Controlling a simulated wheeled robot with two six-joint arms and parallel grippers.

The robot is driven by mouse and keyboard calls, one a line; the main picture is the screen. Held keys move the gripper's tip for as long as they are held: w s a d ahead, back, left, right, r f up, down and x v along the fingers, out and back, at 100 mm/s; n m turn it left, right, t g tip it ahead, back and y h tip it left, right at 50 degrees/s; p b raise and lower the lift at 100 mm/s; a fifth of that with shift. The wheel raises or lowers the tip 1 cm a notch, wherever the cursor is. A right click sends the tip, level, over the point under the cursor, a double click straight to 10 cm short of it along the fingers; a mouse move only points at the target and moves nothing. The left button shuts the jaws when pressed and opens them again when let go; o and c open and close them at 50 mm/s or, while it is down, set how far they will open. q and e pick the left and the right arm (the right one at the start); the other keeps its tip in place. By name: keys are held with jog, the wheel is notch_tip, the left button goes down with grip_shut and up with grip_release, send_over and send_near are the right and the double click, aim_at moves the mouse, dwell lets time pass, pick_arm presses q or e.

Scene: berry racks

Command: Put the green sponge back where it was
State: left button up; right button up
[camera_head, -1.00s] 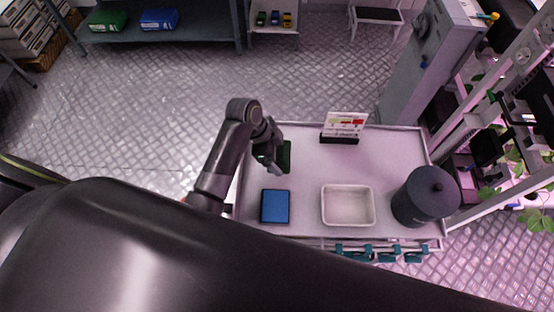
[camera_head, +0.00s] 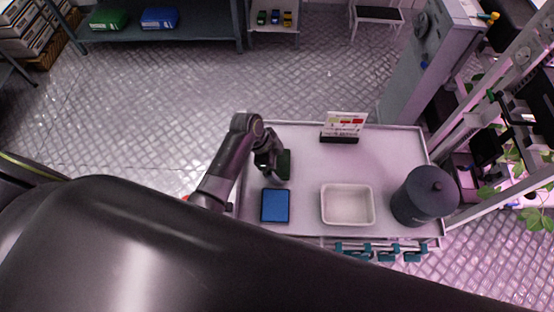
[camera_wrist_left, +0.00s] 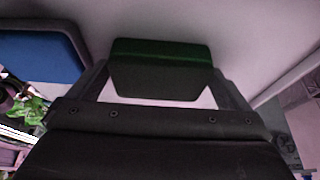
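The green sponge (camera_head: 285,163) shows as a dark green block at the left side of the cart top. It also shows in the left wrist view (camera_wrist_left: 160,54), spanning the gap between the two fingers. My left gripper (camera_head: 274,170) is at the sponge, its fingers against the two sides, and appears shut on it. The sponge's height above the cart top is hard to tell. A blue sponge-like block (camera_head: 275,205) lies just below it in the head view; its blue surface (camera_wrist_left: 38,57) shows at the left of the wrist view. My right gripper is not in view.
The cart top (camera_head: 385,160) holds a white tray (camera_head: 347,222), a dark lidded pot (camera_head: 425,197) at the right and a small sign (camera_head: 344,125) at the back. Its middle is clear. A shelf (camera_head: 200,36) holding green and blue packs stands behind.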

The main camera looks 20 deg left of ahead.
pick_arm(q)
jog(key=shift+r, duration=0.1)
jog(key=v, duration=1.2)
jog(key=shift+b, duration=0.4)
